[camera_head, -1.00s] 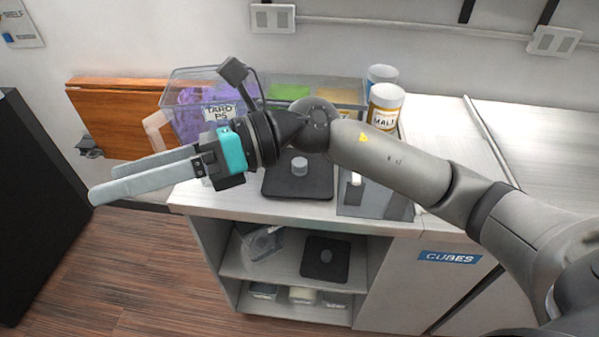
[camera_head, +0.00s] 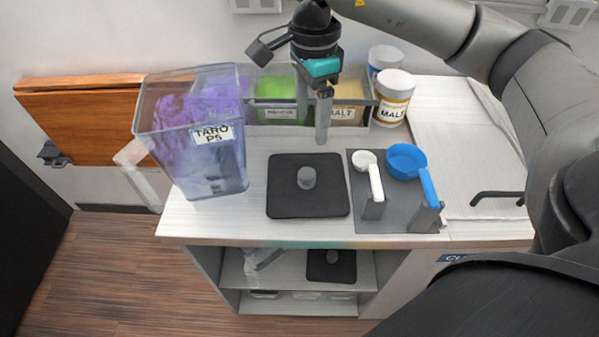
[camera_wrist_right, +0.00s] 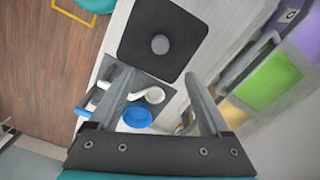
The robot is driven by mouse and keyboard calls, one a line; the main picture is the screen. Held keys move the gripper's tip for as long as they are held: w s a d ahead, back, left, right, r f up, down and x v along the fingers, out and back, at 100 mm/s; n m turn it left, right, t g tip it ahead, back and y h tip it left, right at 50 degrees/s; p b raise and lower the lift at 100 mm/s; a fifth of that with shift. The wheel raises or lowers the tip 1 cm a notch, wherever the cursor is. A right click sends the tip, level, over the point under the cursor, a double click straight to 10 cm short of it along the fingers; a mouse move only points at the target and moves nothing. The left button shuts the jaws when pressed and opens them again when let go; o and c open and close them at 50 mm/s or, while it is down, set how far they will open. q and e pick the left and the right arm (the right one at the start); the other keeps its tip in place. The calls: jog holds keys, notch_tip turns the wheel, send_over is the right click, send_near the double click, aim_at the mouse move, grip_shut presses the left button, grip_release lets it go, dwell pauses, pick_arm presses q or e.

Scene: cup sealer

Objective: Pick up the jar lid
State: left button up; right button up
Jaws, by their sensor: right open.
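The jar lid (camera_head: 283,203) is a black rounded square with a grey round knob (camera_head: 307,178) at its middle. It lies flat on the counter, knob up, to the right of the clear TARO jar (camera_head: 215,168). In the right wrist view the lid (camera_wrist_right: 140,35) shows beyond the fingertips. My right gripper (camera_head: 322,138) points down just behind the lid, above the counter and apart from the knob. Its two fingers overlap in the head view, but the right wrist view shows the gripper (camera_wrist_right: 163,80) open and empty. My left gripper is out of view.
A grey mat (camera_head: 400,218) right of the lid holds a white scoop (camera_head: 366,160) and a blue scoop (camera_head: 406,161). Green and tan bins (camera_head: 280,100) and MALT tubs (camera_head: 394,98) stand behind. A similar black lid (camera_head: 322,272) lies on the shelf below.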

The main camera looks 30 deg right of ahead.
jog(key=f, duration=0.5)
jog(key=shift+s+f, duration=0.3)
jog(key=shift+f, duration=0.05)
send_over(307, 173)
jog(key=f, duration=0.4)
jog(key=shift+s, duration=0.2)
notch_tip(307, 173, down, 4)
jog(key=shift+w+r+p, duration=0.15)
jog(key=shift+r+p, duration=0.05)
jog(key=shift+p, duration=0.15)
jog(key=shift+f, duration=0.25)
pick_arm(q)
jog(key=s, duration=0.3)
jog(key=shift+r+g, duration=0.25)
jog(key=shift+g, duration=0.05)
pick_arm(e)
jog(key=shift+c, duration=0.3)
grip_shut()
